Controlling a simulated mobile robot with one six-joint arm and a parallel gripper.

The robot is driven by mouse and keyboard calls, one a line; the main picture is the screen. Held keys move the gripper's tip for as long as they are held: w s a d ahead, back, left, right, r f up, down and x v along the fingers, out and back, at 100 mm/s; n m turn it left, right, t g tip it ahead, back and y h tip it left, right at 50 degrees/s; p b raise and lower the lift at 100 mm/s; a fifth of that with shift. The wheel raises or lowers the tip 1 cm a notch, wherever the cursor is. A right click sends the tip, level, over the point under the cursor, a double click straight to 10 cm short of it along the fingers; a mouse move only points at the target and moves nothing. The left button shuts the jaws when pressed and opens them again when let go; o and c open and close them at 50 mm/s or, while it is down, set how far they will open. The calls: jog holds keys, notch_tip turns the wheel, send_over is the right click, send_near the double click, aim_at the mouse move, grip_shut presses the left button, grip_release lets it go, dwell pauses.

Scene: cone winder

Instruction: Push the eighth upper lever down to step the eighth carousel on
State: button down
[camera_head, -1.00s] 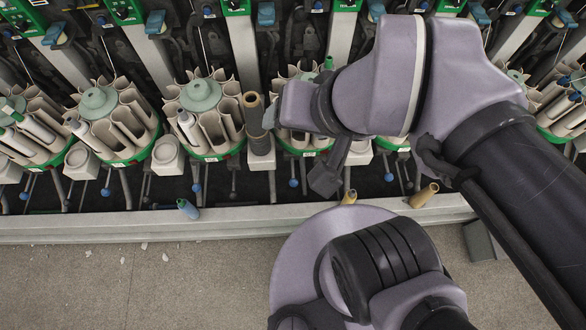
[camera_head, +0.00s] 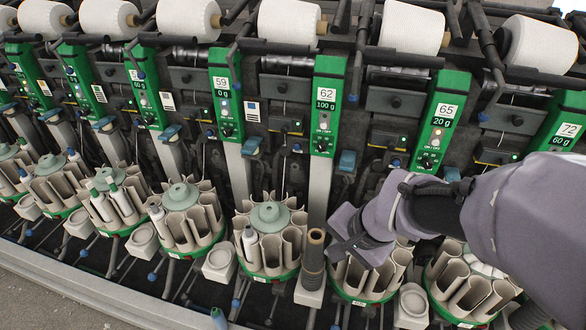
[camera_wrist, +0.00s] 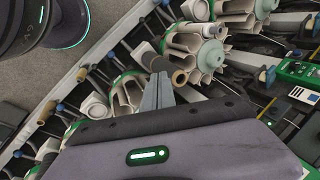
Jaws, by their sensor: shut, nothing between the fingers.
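The carousels stand in a row, each a ring of pale tube pockets on a green base; one (camera_head: 268,213) is just left of my gripper and another (camera_head: 362,290) is below it. Levers with blue ball ends, such as this one (camera_head: 236,303), stick out low between them. Teal-blue handles (camera_head: 347,160) sit above, below the green panels. I cannot tell which lever is the eighth upper one. My gripper (camera_wrist: 157,88) is shut and empty, its grey fingers close to a brown-rimmed tube (camera_wrist: 178,77). In the head view its fingertips are mostly hidden beside that tube (camera_head: 314,255).
Green panels with number labels, such as 62 (camera_head: 328,110), rise behind the carousels. White yarn packages (camera_head: 287,28) and black bars run along the top. White blocks (camera_head: 219,263) stand between carousels. Grey floor (camera_head: 25,300) is clear at the lower left.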

notch_tip(320, 180, down, 8)
jog(key=w+d+m+g, duration=0.1)
jog(key=w+m, duration=0.1)
jog(key=w, duration=0.1)
jog(key=m+g+h+p, duration=0.2)
jog(key=m+g, duration=0.1)
jog(key=m, duration=0.1)
send_near(336, 328)
jog(key=shift+r, duration=0.1)
jog(key=shift+b, duration=0.4)
jog(key=f+b, duration=0.7)
jog(key=shift+a, duration=0.3)
